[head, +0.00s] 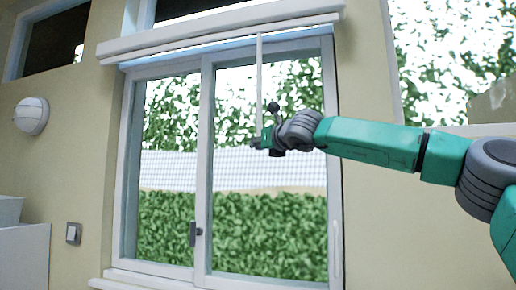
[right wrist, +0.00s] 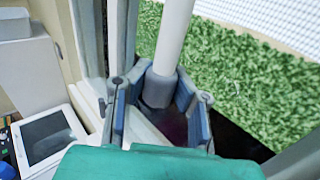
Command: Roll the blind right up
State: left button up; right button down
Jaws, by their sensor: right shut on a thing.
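The blind shows as a thin pale blue strip (head: 215,49) under the long white casing (head: 215,32) at the window's top. The panes below it are uncovered. A white wand (head: 259,85) hangs from the casing in front of the window. My right gripper (head: 257,142) is shut around the wand's lower end. In the right wrist view the wand (right wrist: 174,38) comes down into a grey end piece (right wrist: 159,88) between my blue-padded fingers. The fingers hide part of that piece. My left gripper is not in view.
The sliding window has a dark latch (head: 194,234) and a white sill (head: 150,279). A round wall lamp (head: 32,115) and a switch (head: 73,233) are at left. A white unit (head: 24,258) stands lower left. A dark-screened device (right wrist: 48,136) shows in the wrist view.

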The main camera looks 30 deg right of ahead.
jog(key=c, duration=1.5)
grip_release()
jog(key=shift+s+d+r, duration=0.1)
jog(key=shift+r, duration=0.2)
jog(key=shift+c, duration=0.2)
jog(key=shift+o, duration=1.2)
jog(key=shift+d+f, duration=0.1)
jog(key=shift+f, duration=0.05)
jog(key=shift+s, duration=0.1)
jog(key=s, duration=1.1)
jog(key=shift+s+a, duration=0.25)
jog(key=shift+a, duration=0.15)
